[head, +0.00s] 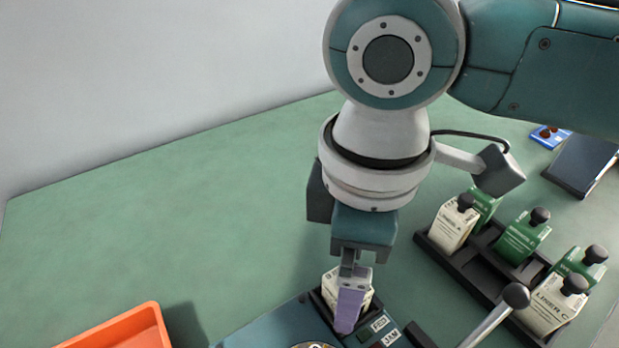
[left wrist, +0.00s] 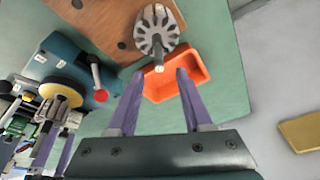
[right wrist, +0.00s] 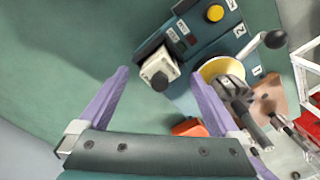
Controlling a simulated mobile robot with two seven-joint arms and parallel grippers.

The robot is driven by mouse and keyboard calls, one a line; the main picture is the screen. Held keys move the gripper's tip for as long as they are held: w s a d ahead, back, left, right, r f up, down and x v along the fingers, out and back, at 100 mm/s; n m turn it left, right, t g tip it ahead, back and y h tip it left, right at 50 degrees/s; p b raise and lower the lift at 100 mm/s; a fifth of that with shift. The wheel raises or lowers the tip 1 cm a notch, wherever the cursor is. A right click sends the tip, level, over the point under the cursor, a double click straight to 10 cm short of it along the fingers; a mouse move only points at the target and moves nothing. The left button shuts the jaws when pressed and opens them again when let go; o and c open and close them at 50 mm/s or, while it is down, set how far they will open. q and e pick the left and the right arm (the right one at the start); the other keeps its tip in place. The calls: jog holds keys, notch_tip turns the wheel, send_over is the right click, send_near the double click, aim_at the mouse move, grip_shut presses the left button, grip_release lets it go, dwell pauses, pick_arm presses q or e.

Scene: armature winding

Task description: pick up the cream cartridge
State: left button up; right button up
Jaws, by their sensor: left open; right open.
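A cream cartridge (head: 333,287) sits in a dark holder on the teal machine (head: 270,332), partly hidden behind my right gripper (head: 347,325) in the head view. In the right wrist view the cream cartridge (right wrist: 156,66), with its dark knob, lies ahead between the fingertips of my right gripper (right wrist: 157,74). The purple fingers are spread on either side and I see no contact. More cream cartridges (head: 453,224) (head: 549,305) stand in a black rack at the right. My left gripper (left wrist: 160,73) is open and empty; the head view does not show it.
The black rack (head: 477,262) also holds green cartridges (head: 522,239). A lever with a dark ball (head: 515,295) rises near the rack. An orange tray (head: 125,330) lies at the lower left. The left and middle of the green table (head: 180,210) are clear.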

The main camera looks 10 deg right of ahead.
pick_arm(q)
jog(key=shift+f, duration=0.2)
pick_arm(e)
notch_tip(320, 180, down, 2)
jog(key=shift+f, duration=0.1)
pick_arm(q)
jog(key=shift+w, duration=0.1)
pick_arm(e)
jog(key=c, duration=1.5)
jog(key=shift+o, duration=0.2)
jog(key=shift+r, duration=0.2)
